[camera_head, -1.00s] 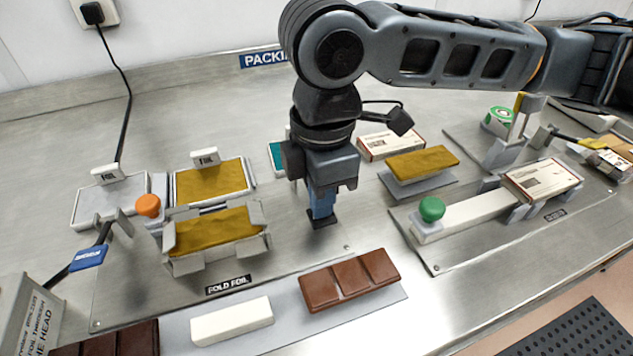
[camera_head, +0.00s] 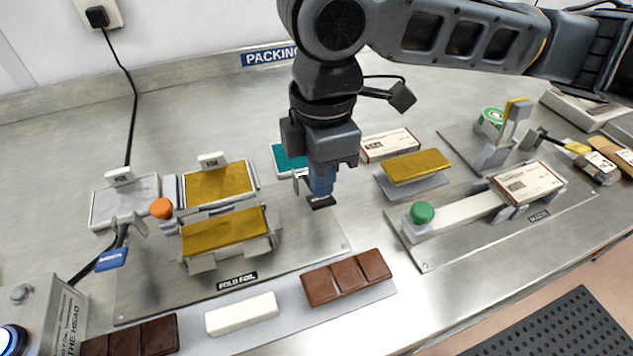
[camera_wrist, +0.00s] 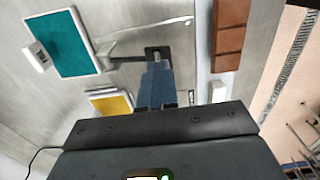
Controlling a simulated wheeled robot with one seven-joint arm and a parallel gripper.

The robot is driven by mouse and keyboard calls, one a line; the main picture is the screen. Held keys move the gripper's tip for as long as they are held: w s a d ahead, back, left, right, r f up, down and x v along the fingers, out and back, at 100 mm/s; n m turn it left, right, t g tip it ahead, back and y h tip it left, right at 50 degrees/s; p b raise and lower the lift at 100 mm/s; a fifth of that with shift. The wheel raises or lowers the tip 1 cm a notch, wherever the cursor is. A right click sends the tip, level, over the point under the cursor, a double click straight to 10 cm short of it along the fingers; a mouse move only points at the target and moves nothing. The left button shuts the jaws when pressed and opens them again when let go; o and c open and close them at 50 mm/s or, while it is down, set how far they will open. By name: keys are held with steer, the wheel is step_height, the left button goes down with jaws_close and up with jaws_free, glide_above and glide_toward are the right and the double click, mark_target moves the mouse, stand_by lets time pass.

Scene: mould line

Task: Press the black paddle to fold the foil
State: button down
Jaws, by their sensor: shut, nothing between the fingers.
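The black paddle (camera_head: 321,202) is at the right end of the fold-foil plate, directly under my gripper (camera_head: 321,192). In the wrist view the paddle (camera_wrist: 158,52) sits on a grey arm running left. My blue fingers (camera_wrist: 158,72) are shut and empty, with their tips at the paddle; I cannot tell whether they press on it. The gold foil (camera_head: 224,230) lies in the grey folding fixture (camera_head: 203,263), left of the paddle. Its top looks flat and gold, and the fixture's flaps sit low around it.
An orange knob (camera_head: 161,208) stands left of the fixture. A brown chocolate bar (camera_head: 346,277) and a white block (camera_head: 242,314) lie in front. A green knob (camera_head: 422,212) and a boxed bar (camera_head: 528,182) are to the right. A teal pad (camera_head: 287,157) lies behind my gripper.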

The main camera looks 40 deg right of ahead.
steer(key=shift+r+p, duration=1.65)
steer(key=shift+r, duration=0.4)
